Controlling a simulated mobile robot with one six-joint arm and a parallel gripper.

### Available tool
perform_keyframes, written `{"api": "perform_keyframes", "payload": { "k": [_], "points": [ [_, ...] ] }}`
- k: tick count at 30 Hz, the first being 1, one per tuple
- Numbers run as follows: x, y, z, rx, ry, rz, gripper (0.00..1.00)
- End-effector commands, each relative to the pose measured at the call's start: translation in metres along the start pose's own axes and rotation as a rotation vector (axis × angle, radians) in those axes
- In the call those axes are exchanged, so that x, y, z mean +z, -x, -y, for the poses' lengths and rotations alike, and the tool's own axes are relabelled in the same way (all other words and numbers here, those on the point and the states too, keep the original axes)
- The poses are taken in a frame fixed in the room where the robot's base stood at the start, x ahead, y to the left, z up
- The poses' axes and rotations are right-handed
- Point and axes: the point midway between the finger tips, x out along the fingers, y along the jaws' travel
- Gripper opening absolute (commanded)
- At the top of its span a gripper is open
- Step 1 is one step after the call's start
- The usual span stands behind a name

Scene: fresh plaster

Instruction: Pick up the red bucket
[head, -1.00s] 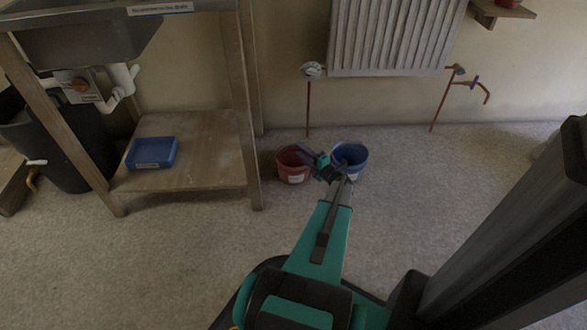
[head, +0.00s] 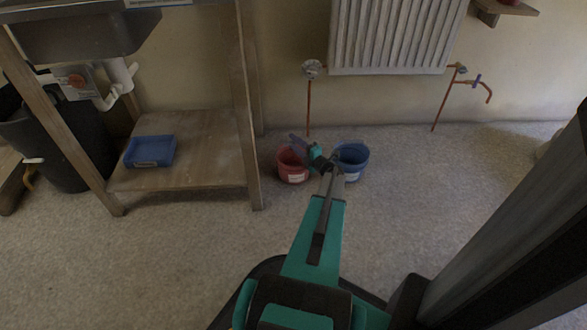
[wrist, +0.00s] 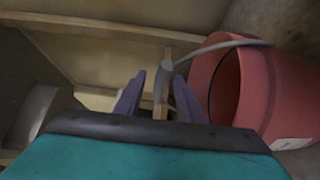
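The red bucket (head: 292,168) stands on the floor beside a blue bucket, with a white label on its front. My gripper (head: 297,143) is over the red bucket's back right rim and hides part of it. In the wrist view the red bucket (wrist: 285,90) fills the right side, right of my fingers. Its grey handle (wrist: 215,48) arches from the bucket to just beyond the gap between my fingertips. My gripper (wrist: 160,78) has its two purple-grey fingers apart. I cannot tell whether the handle is between them or only past the tips.
The blue bucket (head: 350,160) stands close on the right, under my wrist. A wooden bench (head: 180,180) with a blue tray (head: 150,151) is at left. A radiator (head: 390,35) with copper pipes is on the wall behind. The front left floor is clear.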

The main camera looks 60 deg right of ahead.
Motion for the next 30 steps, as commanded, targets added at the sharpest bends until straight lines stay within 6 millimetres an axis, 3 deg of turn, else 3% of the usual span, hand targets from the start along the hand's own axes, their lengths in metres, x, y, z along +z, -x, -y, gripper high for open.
{"api": "perform_keyframes", "payload": {
  "k": [17,24,30],
  "points": [
    [0.0006,-0.0017,-0.0004,0.000,0.000,0.001,0.35],
    [0.0008,-0.0015,-0.0003,0.000,0.000,0.002,0.00],
    [0.0011,-0.0014,-0.0009,0.001,0.000,0.002,0.00]
  ]
}}
